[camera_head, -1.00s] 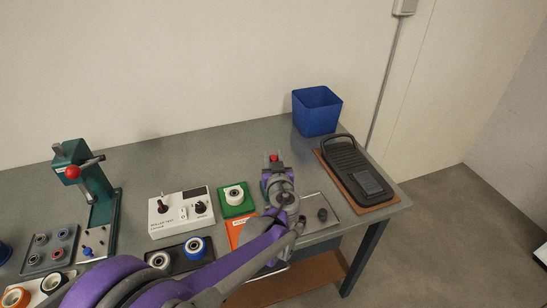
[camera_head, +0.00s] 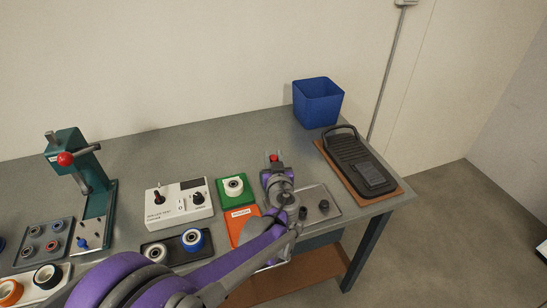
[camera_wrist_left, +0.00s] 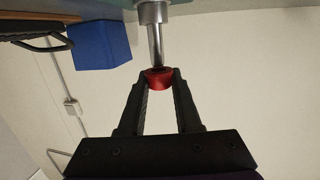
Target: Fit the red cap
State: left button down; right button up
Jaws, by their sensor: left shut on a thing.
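The small red cap (camera_head: 273,157) shows at the far end of my left gripper in the head view. In the left wrist view the red cap (camera_wrist_left: 159,80) is between the two dark fingertips of my left gripper (camera_wrist_left: 160,84), which is shut on it. A shiny metal rod (camera_wrist_left: 155,44) with a wider collar meets the cap's open side in that view. The rod's end is at or inside the cap's rim; I cannot tell how deep. In the head view my gripper and wrist hide the rod. My right gripper is not in view.
A metal tray (camera_head: 331,214) with dark knobs lies right of my wrist. Beyond are a black device on a brown board (camera_head: 403,194) and a blue bin (camera_head: 318,103). Left are green (camera_head: 224,202) and orange (camera_head: 238,229) mats, a white control box (camera_head: 179,211) and a green press (camera_head: 72,145).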

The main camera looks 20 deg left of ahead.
pick_arm(q)
jog(key=shift+f+b, duration=0.3)
jog(key=shift+f, duration=0.35)
dwell(0.9)
jog(key=c, duration=0.5)
grip_release()
jog(key=v, duration=1.1)
jog(key=shift+f, duration=0.1)
jog(key=shift+w, duration=0.1)
